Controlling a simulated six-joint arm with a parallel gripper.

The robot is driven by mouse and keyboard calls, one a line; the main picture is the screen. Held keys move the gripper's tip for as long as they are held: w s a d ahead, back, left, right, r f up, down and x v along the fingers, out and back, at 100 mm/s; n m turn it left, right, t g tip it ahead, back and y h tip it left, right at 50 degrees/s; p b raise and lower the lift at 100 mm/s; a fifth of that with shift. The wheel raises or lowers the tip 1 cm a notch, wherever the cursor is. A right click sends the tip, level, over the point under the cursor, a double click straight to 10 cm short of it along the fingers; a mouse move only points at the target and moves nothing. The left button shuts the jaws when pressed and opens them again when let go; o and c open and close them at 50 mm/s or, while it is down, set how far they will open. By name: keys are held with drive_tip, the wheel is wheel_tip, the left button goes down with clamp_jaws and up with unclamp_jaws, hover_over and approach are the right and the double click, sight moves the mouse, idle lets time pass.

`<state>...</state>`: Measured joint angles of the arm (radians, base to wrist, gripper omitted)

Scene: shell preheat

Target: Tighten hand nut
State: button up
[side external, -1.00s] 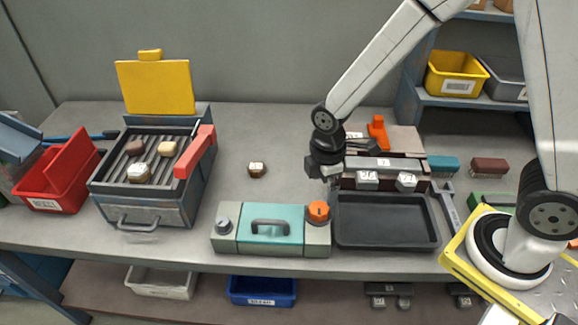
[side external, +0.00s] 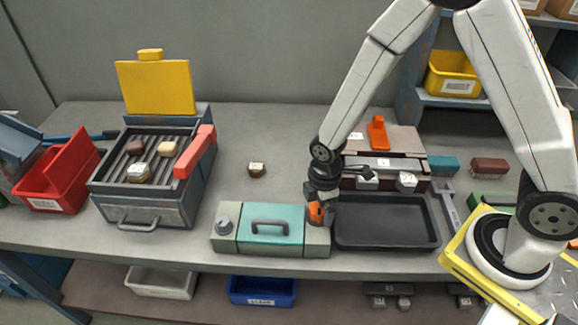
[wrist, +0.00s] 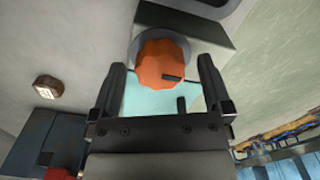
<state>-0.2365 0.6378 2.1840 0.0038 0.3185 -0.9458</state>
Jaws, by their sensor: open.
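The orange hand nut (side external: 316,213) sits on the right end of a grey fixture with a teal cover (side external: 285,215). In the wrist view the scalloped nut (wrist: 160,63) has a dark mark near its right edge. My gripper (side external: 319,202) points down over the nut and hides part of it in the side view. In the wrist view my gripper (wrist: 162,68) is open, with one finger on each side of the nut. I see gaps beside the nut, so the fingers do not appear to press on it.
A black tray (side external: 385,243) lies just right of the fixture. A grill box with a yellow lid (side external: 155,88) stands at left. A small brown block (side external: 257,170) lies behind on open bench.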

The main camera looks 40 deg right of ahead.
drive_tip(key=c, duration=1.3)
drive_tip(key=shift+m, duration=0.4)
drive_tip(key=m, duration=0.4)
drive_tip(key=shift+s, duration=0.1)
drive_tip(key=m, duration=0.4)
drive_tip(key=shift+a+m, duration=0.1)
drive_tip(key=shift+m, duration=0.2)
drive_tip(key=m, duration=0.4)
drive_tip(key=shift+a+m, duration=0.1)
drive_tip(key=shift+m, duration=0.2)
drive_tip(key=m, duration=0.4)
